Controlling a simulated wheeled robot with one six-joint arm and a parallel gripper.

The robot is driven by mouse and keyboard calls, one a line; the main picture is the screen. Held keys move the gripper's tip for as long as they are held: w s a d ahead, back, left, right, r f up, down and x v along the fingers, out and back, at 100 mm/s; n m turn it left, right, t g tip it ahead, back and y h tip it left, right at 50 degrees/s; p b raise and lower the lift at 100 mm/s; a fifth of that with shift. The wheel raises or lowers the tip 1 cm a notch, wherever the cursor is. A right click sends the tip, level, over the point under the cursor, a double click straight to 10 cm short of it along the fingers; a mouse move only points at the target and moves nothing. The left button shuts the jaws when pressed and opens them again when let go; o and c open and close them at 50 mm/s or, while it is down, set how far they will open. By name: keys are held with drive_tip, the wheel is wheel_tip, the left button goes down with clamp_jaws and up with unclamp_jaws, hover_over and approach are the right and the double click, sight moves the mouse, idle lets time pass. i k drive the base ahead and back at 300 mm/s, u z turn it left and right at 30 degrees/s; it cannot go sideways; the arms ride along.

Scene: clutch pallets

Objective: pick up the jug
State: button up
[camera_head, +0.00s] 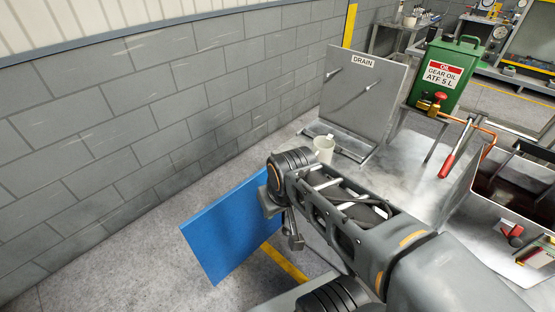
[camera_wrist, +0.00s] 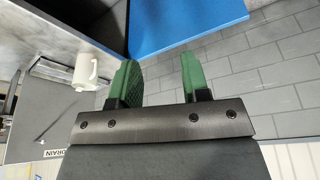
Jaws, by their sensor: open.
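The jug (camera_head: 323,149) is small and off-white. It stands upright on the grey metal bench just in front of the DRAIN board, beyond my arm. In the wrist view the jug (camera_wrist: 87,69) shows at the left, with its handle towards the gripper side. My gripper (camera_wrist: 160,78) has two green fingers, spread apart with nothing between them. The jug is outside the fingers, left of the left finger in the wrist view, and apart from it. In the head view my fingers cannot be made out behind my arm.
The grey DRAIN board (camera_head: 362,92) with pegs stands behind the jug. A green gear oil can (camera_head: 445,72) with a brass tap and a red-handled lever (camera_head: 454,152) are to the right. A blue panel (camera_head: 225,228) is at the bench's left end, near a block wall (camera_head: 130,130).

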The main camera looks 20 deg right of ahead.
sight(324, 147)
drive_tip(key=u, duration=0.15)
drive_tip(key=i, duration=1)
drive_tip(key=u, duration=0.05)
